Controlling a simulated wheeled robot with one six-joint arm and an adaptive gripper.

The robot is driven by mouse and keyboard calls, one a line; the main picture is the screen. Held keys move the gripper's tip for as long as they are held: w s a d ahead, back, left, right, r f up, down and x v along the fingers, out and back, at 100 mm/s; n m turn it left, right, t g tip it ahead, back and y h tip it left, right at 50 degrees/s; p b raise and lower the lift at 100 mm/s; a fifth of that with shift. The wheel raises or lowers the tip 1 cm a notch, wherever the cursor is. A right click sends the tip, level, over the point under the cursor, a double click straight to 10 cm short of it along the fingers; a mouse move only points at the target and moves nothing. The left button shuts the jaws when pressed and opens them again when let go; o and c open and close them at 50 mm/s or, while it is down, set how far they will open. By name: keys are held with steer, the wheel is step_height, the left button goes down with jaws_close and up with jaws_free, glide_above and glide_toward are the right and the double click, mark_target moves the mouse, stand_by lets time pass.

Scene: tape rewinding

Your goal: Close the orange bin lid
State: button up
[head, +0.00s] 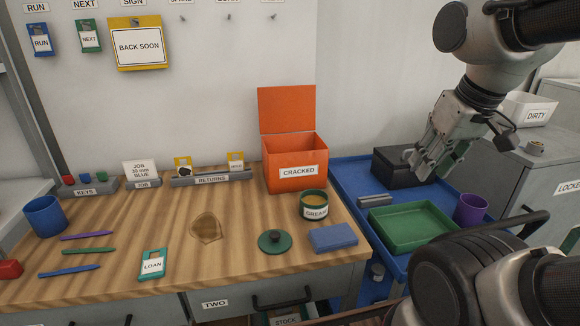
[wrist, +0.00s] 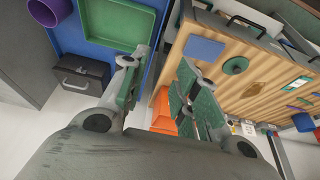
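The orange bin (head: 293,171), labelled CRACKED, stands at the back right of the wooden bench. Its orange lid (head: 287,109) is open and stands upright along the bin's back edge. Part of the orange bin also shows in the wrist view (wrist: 162,113), partly hidden behind a finger. My gripper (head: 425,162) is to the right of the bin, over the blue trolley by the black box, pointing down and apart from the lid. In the wrist view my gripper (wrist: 160,68) has its fingers spread with nothing between them.
The blue trolley (head: 350,180) holds a black box (head: 396,168), a green tray (head: 412,228) and a purple cup (head: 470,209). A GREASE tin (head: 313,205) and blue block (head: 333,238) sit in front of the bin. The RETURNS rack (head: 212,178) is left of it.

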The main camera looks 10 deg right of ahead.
steer(key=shift+w+r, duration=0.15)
steer(key=shift+r, duration=0.05)
steer(key=c, duration=0.5)
steer(key=w+r, duration=0.3)
steer(key=w, duration=0.1)
steer(key=w+r, duration=0.3)
steer(key=w, duration=0.1)
steer(key=w+a+r, duration=0.1)
steer(key=w+r, duration=0.3)
steer(key=shift+a+r, duration=0.1)
jaws_close()
steer(key=w+a+r, duration=0.2)
steer(key=w+r, duration=0.4)
steer(key=w, duration=0.7)
steer(key=g, duration=0.2)
glide_above(300, 80)
steer(key=s, duration=0.7)
steer(key=f, duration=0.2)
steer(key=w+f, duration=0.1)
steer(key=f, duration=0.2)
steer(key=w+f, duration=0.1)
steer(key=f, duration=0.2)
steer(key=w+a+f, duration=0.1)
steer(key=f, duration=0.3)
steer(key=shift+w, duration=0.15)
